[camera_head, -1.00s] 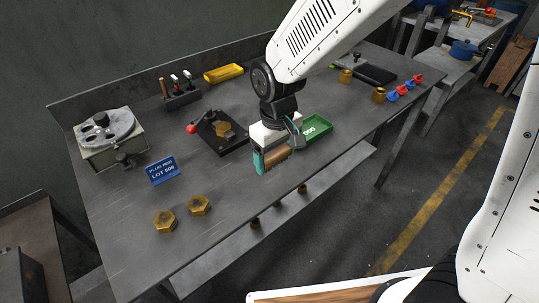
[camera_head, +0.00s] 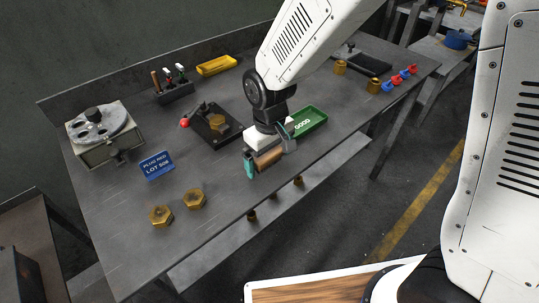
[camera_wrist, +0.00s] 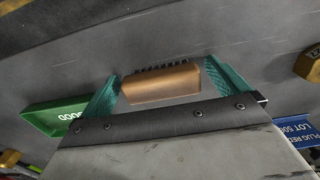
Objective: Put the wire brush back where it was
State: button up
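The wire brush, a brown wooden block (camera_head: 268,158), is between the teal fingers of my gripper (camera_head: 263,160). In the wrist view the wooden block (camera_wrist: 160,83) spans the space between both fingertips (camera_wrist: 162,82), with a row of dark bristles along its far side. My gripper is shut on the brush across its length. In the head view it is near the front edge of the workbench (camera_head: 215,215), in front of the green GOOD tray (camera_head: 309,122). I cannot tell how high the brush is above the bench.
Two brass hex plugs (camera_head: 194,198) and a blue sign (camera_head: 157,165) are to the left. A black fixture with a red knob (camera_head: 213,126) is behind my gripper. A tool rack (camera_head: 175,92), yellow tray (camera_head: 216,65) and dial device (camera_head: 103,134) stand further back. The front middle is clear.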

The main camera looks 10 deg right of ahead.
aim_at(269, 155)
jog(key=shift+r, duration=0.15)
notch_tip(269, 155, up, 12)
jog(key=s+d+r+m, duration=0.1)
jog(key=s+d+r, duration=0.2)
jog(key=d, duration=0.3)
jog(key=s+d+r+m, duration=0.2)
jog(key=s+d+r, duration=0.1)
jog(key=d+r, duration=0.15)
jog(key=s+d+m+t, duration=0.1)
jog(key=s+d+m, duration=0.2)
jog(key=s+d, duration=0.7)
jog(key=s+r, duration=0.1)
jog(key=s, duration=0.2)
jog(key=shift+s+m, duration=0.2)
jog(key=shift+m, duration=0.2)
jog(key=shift+d, duration=0.1)
